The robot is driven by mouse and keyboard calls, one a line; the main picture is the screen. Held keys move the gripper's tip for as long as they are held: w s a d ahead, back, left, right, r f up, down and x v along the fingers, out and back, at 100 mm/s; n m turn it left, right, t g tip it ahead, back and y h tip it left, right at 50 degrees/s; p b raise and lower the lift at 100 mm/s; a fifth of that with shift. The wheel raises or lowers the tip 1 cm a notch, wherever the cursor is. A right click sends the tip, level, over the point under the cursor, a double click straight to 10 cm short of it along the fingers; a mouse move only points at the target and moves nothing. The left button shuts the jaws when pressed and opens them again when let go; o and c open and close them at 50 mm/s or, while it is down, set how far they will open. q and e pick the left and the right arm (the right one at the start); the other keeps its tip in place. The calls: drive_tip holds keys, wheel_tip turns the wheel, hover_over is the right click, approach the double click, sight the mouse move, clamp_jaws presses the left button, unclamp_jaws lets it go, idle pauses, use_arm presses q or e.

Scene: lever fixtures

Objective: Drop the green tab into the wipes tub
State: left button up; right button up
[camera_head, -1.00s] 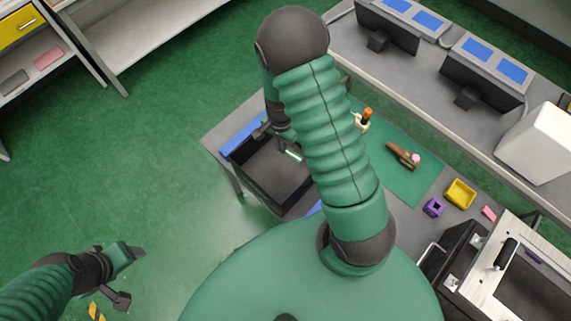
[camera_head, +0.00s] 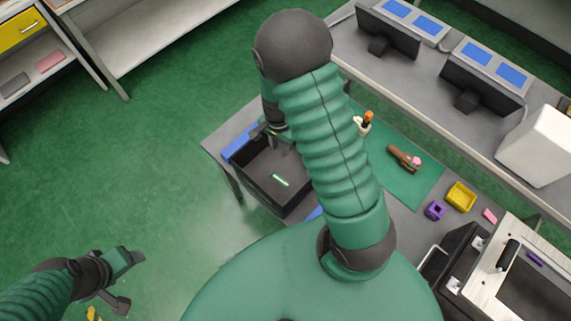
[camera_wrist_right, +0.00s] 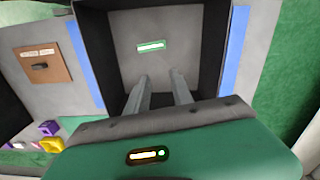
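A small green tab with a pale strip (camera_head: 280,180) lies on the floor of the open black tub (camera_head: 297,197) at the table's near left. In the right wrist view the tab (camera_wrist_right: 151,47) lies flat inside the tub (camera_wrist_right: 217,45), touching nothing but its floor. My right gripper (camera_wrist_right: 161,78) is open and empty above the tub, its two fingers apart and short of the tab in the picture. In the head view the right gripper (camera_head: 272,130) is partly hidden by my arm. My left gripper (camera_head: 128,278) is open and empty over the floor at lower left.
Blue strips (camera_head: 239,143) flank the tub. A green mat (camera_head: 420,178) holds a brown tool (camera_head: 403,156). A purple block (camera_head: 434,210), a yellow tray (camera_head: 460,195) and a pink block (camera_head: 489,215) lie at the right. A lever fixture (camera_head: 507,253) stands at lower right.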

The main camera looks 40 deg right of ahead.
wheel_tip(320, 180, up, 14)
drive_tip(key=p, duration=0.1)
use_arm(q)
drive_tip(key=shift+a+r, duration=0.55)
drive_tip(key=shift+r, duration=0.05)
use_arm(e)
drive_tip(key=s+a+n+t, duration=0.2)
drive_tip(key=s+a+n, duration=0.3)
drive_tip(key=a+n, duration=0.7)
drive_tip(key=n, duration=0.3)
drive_tip(key=shift+s+a+t, duration=0.15)
drive_tip(key=shift+t, duration=0.25)
use_arm(q)
drive_tip(key=shift+s+d, duration=0.1)
drive_tip(key=shift+s, duration=0.05)
use_arm(e)
drive_tip(key=shift+s, duration=0.15)
use_arm(q)
drive_tip(key=shift+c, duration=0.2)
use_arm(e)
drive_tip(key=shift+f, duration=0.1)
